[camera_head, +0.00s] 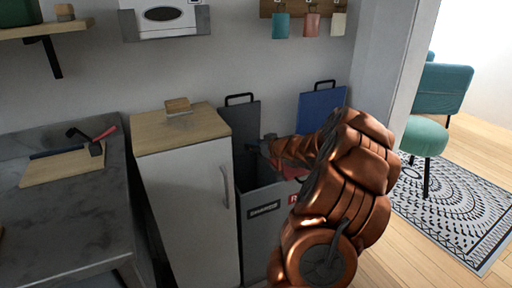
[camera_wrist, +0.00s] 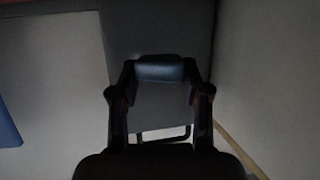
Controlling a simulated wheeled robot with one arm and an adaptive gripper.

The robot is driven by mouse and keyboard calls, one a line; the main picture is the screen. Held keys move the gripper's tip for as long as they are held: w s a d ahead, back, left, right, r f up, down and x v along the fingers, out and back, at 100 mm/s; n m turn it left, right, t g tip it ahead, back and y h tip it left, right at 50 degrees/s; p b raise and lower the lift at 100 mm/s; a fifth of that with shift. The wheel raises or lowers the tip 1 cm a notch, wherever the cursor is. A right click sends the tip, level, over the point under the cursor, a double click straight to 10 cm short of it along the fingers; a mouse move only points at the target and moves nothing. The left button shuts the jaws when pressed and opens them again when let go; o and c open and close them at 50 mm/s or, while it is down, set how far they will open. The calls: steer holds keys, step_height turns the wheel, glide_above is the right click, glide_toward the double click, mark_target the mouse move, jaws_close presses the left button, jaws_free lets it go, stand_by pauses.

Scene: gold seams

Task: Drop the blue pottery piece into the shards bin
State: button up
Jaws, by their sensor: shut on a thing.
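My gripper (camera_wrist: 160,72) is shut on the blue pottery piece (camera_wrist: 160,67), which sits between the two fingertips in the wrist view. In the head view my gripper (camera_head: 258,146) is in front of the raised dark grey lid, above the opening of the grey bin (camera_head: 256,232). The bin has a dark label (camera_head: 265,208) too small to read. The piece cannot be made out clearly in the head view. My arm hides much of the neighbouring bin, which has a red label (camera_head: 293,199) and a raised blue lid (camera_head: 316,108).
A white cabinet (camera_head: 190,205) with a wooden top stands left of the grey bin, with a small wooden block (camera_head: 177,105) on it. A counter (camera_head: 75,215) with a cutting board (camera_head: 62,167) is further left. A teal chair (camera_head: 428,135) stands on a patterned rug at right.

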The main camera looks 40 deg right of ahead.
steer(key=shift+f+b, duration=0.35)
steer(key=shift+f, duration=0.2)
steer(key=o, duration=1.2)
steer(key=shift+v, duration=6.05)
